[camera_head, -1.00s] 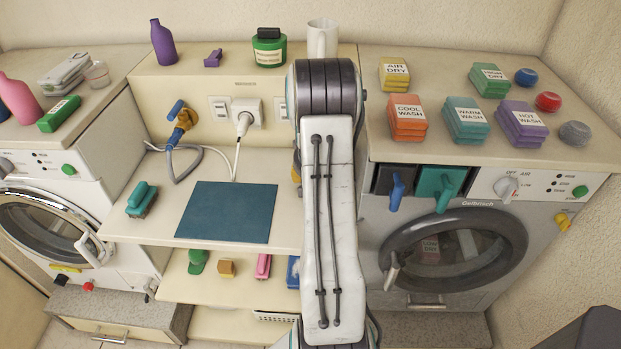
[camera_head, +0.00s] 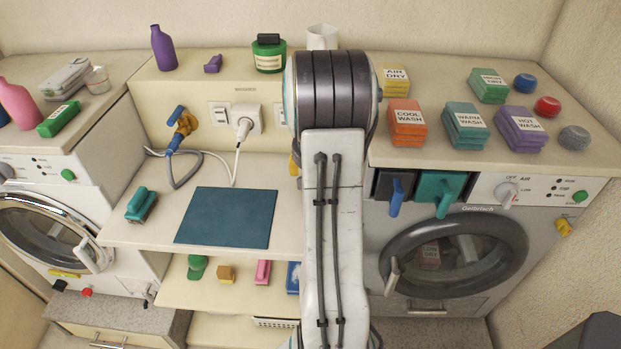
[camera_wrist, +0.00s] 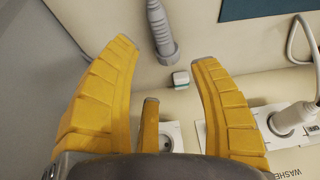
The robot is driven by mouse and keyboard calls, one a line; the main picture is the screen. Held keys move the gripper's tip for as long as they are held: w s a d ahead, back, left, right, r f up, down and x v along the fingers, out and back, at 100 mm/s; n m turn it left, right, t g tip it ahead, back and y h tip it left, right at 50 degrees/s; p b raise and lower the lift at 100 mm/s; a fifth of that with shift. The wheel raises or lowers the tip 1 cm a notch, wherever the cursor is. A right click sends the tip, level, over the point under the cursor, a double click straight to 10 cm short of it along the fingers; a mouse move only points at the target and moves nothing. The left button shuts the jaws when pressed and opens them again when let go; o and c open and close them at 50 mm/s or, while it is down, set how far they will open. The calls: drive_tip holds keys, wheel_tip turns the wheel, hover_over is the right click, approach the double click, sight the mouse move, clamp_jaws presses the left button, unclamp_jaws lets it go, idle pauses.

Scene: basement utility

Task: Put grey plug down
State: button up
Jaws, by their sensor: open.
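A grey, ribbed, plug-like piece (camera_wrist: 160,30), likely the grey plug, is on the pale surface in the wrist view, its lower end between and beyond my fingertips. My gripper (camera_wrist: 165,54) is open, with its yellow fingers spread on either side and apart from it. A small teal and white piece (camera_wrist: 180,79) is just below its end; I cannot tell whether they touch. In the head view my arm hides the grey piece and nearly all of my gripper.
A white plug (camera_head: 243,125) sits in a wall socket, and it also shows in the wrist view (camera_wrist: 291,118). An empty socket (camera_wrist: 170,134) is near my fingers. A teal mat (camera_head: 226,218) and brush (camera_head: 141,205) lie on the shelf. Coloured boxes stand on the right dryer top.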

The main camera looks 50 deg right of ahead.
drive_tip(key=s+a+r+n+y, duration=0.1)
drive_tip(key=a+r+n, duration=0.1)
drive_tip(key=a+r, duration=0.5)
drive_tip(key=s+a+r+n, duration=0.2)
drive_tip(key=a+r, duration=0.1)
drive_tip(key=a, duration=0.8)
drive_tip(key=s+a+n+y, duration=0.2)
drive_tip(key=s+a+n, duration=0.3)
drive_tip(key=s+a, duration=0.7)
drive_tip(key=a, duration=0.2)
drive_tip(key=shift+s+a+r+t, duration=0.15)
drive_tip(key=shift+s+a+t, duration=0.05)
drive_tip(key=shift+a+t, duration=0.1)
drive_tip(key=shift+d, duration=0.2)
